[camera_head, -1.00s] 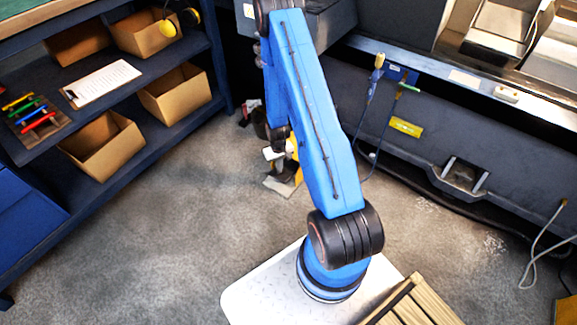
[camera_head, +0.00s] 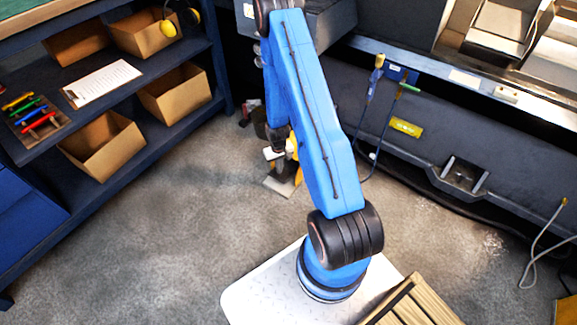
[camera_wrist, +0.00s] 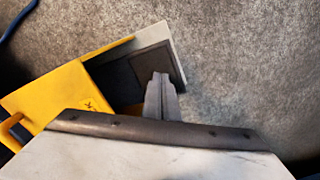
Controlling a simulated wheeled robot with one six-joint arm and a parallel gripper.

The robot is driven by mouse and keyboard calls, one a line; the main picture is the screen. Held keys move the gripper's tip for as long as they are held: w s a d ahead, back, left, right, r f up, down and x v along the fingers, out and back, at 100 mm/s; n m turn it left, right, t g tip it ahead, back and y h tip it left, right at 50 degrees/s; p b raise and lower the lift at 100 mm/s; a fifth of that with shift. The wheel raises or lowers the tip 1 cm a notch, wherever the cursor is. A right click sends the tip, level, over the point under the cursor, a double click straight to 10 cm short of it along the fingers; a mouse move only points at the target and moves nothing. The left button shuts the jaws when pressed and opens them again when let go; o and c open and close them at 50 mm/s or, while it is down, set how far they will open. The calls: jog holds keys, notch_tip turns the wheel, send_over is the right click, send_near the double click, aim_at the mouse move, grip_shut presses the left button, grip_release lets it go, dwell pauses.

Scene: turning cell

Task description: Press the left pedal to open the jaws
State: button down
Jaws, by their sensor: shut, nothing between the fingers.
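The yellow pedal housing (camera_wrist: 55,90) stands on the floor at the left of the wrist view. A dark pedal pad (camera_wrist: 155,68) on a pale plate shows beside it. In the head view the yellow housing (camera_head: 296,172) is mostly hidden behind my arm, with its pale plate (camera_head: 277,187) on the floor. My gripper (camera_wrist: 162,78) is shut and empty, its fingertips over the dark pad's lower part in the wrist view. I cannot tell whether they touch it. A second pedal cannot be made out clearly. In the head view my gripper (camera_head: 273,153) is small, just above the plate.
A dark blue shelf (camera_head: 160,135) with cardboard bins and a clipboard (camera_head: 102,83) stands at the left. The dark machine base (camera_head: 430,140) with hanging cables runs along the right. A wooden crate (camera_head: 412,305) is at the bottom right. The grey floor (camera_head: 170,235) between is clear.

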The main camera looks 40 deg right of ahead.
jog(key=shift+f, duration=0.1)
jog(key=shift+f, duration=1.8)
notch_tip(320, 180, up, 9)
jog(key=shift+r, duration=0.1)
dwell(0.3)
